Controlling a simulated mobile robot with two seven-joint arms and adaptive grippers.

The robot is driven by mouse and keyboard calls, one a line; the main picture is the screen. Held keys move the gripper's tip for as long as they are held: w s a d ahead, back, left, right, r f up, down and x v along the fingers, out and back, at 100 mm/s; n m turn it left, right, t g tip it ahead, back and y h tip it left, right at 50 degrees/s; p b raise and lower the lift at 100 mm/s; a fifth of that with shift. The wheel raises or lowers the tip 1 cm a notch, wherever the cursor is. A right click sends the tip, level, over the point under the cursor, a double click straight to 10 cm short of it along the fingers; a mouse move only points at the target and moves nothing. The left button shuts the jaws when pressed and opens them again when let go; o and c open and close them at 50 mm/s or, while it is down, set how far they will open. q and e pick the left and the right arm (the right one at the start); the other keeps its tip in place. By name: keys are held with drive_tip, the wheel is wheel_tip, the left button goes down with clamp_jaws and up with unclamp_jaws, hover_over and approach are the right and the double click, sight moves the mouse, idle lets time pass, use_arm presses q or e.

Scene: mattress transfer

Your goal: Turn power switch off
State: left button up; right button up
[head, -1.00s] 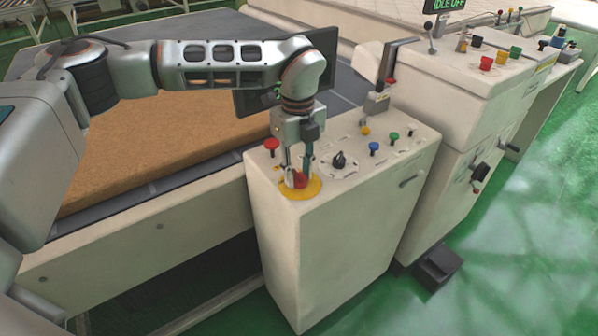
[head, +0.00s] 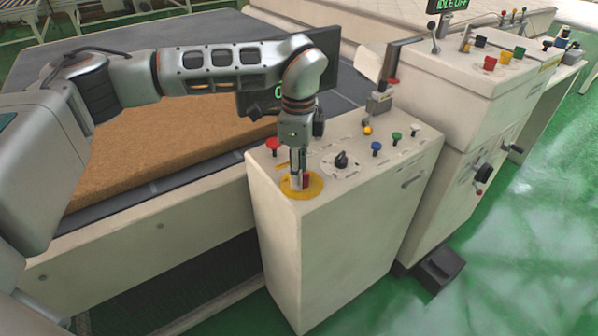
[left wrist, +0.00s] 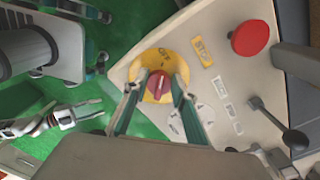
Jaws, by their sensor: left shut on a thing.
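The power switch is a red rotary knob (head: 305,181) on a round yellow plate (head: 314,188) on top of a cream control box (head: 335,245). My left gripper (head: 299,182) points down over it, with its fingers shut on the knob. In the left wrist view the red knob (left wrist: 158,85) sits between the two fingertips. The yellow plate (left wrist: 148,66) carries an "OFF" label near its upper edge. The fingers partly hide the knob in the head view. What looks like my right gripper (left wrist: 82,111) hangs over the floor in the left wrist view, too small to read its state.
A red mushroom button (head: 272,145) is close behind the gripper. A brown mattress (head: 150,150) lies on the conveyor to the left. A display reads "IDLE OFF" (head: 451,5).

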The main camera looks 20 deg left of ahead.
use_arm(q)
drive_tip(key=shift+n, duration=0.3)
drive_tip(key=o, duration=1.1)
drive_tip(key=shift+c, duration=0.2)
drive_tip(key=shift+r, duration=0.15)
wheel_tip(320, 180, up, 12)
